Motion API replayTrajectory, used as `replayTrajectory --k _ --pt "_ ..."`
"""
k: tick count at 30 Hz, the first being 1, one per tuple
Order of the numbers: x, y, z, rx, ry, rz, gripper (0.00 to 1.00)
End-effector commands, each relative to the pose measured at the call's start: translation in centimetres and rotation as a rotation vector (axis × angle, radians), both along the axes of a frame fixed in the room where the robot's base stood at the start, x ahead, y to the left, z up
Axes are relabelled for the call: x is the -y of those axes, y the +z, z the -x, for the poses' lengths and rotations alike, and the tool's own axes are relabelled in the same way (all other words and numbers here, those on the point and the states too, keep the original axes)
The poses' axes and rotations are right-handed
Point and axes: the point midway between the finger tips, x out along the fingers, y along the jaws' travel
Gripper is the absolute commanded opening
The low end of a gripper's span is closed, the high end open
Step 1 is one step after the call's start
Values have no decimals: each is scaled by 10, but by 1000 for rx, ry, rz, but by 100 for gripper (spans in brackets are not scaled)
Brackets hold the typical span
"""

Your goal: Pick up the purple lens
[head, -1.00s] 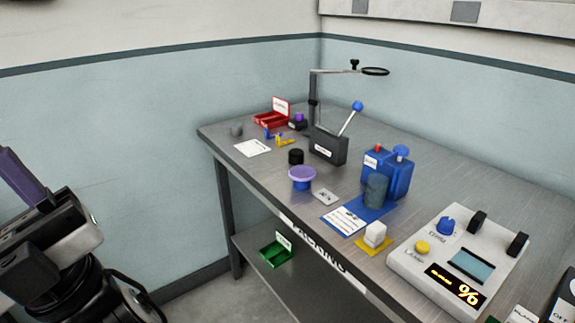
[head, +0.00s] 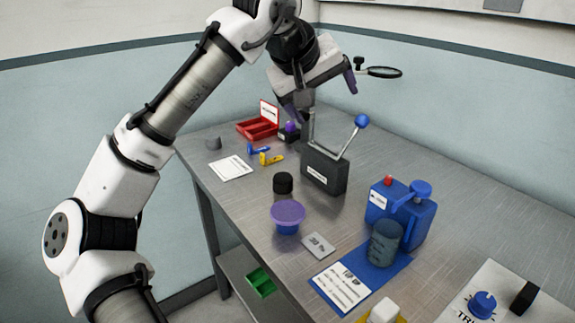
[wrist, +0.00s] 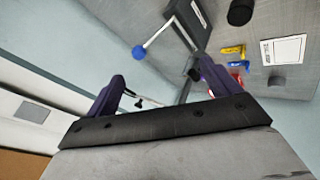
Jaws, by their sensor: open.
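A round purple disc (head: 287,212) sits on top of a blue cup-shaped holder (head: 286,228) near the left front edge of the bench. A smaller purple piece (head: 291,127) sits on a small black block beside the red box; I cannot tell which of the two is the lens. My gripper (head: 322,93) has purple fingers, is open and empty, and is raised over the back of the bench, apart from both purple pieces. In the wrist view my gripper (wrist: 160,86) shows both fingers with nothing between them. I cannot make out either purple piece there.
A black cylinder (head: 283,183), red box (head: 258,128), blue press (head: 402,213) and grey plate (head: 318,245) stand around. Bare bench lies right of the lever box.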

Motion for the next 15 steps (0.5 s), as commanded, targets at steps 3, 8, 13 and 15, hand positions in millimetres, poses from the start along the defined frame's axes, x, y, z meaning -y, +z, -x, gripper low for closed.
replayTrajectory --k 3,8,13,15 --pt "-24 -32 18 -299 154 -160 89" --pt "-53 -45 42 -546 313 -291 89" --pt "-64 -55 53 -636 374 -338 89" --pt "-64 -67 53 -643 375 -341 89"
